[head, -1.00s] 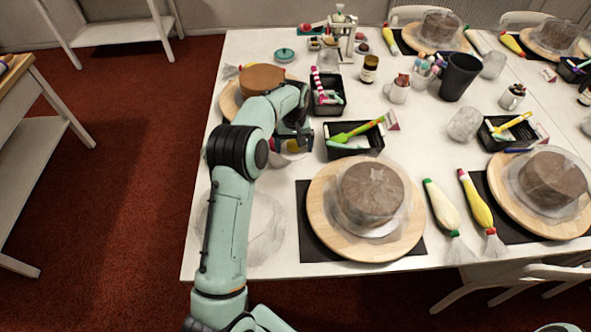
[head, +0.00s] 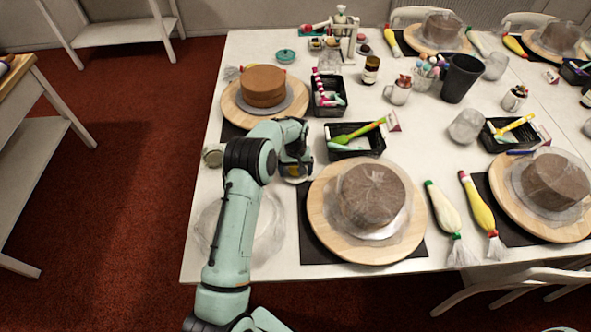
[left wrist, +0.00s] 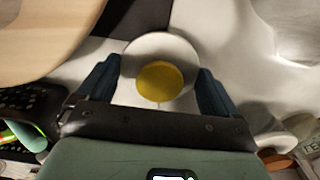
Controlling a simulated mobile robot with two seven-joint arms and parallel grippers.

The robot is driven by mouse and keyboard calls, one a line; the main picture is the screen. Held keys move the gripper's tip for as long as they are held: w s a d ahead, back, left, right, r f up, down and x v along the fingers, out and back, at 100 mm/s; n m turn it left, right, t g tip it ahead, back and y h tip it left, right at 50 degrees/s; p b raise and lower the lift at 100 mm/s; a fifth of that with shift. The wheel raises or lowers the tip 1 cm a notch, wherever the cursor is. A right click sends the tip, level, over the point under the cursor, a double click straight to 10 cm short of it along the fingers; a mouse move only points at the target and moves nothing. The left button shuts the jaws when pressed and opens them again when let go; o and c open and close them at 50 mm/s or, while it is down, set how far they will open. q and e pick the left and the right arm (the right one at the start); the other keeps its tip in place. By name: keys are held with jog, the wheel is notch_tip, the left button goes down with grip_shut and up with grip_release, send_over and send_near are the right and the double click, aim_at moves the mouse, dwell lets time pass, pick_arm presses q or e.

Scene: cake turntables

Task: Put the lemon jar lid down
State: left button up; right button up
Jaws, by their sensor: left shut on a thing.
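My left gripper (head: 293,166) is low over the white table, just left of the near wooden cake turntable. In the left wrist view its two dark fingers (left wrist: 157,88) stand on either side of the lemon jar lid (left wrist: 160,82), a round white disc with a yellow lemon-like top. The gripper is shut on the lid's edges. In the head view the lid (head: 292,180) shows only partly below the fingers. I cannot tell whether it touches the table. A small pale jar (head: 212,156) stands near the table's left edge, left of my arm. My right gripper is not in view.
The near turntable (head: 320,215) carries a wrapped brown cake (head: 371,197). Another turntable (head: 231,100) with a bare cake (head: 264,86) stands behind. Clear plastic (head: 265,235) lies at the table's near left.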

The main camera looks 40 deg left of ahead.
aim_at(295, 170)
pick_arm(q)
jog(key=shift+f, duration=0.45)
jog(key=o, duration=0.7)
jog(key=shift+c, duration=0.2)
notch_tip(295, 170, up, 13)
jog(key=shift+f, duration=0.1)
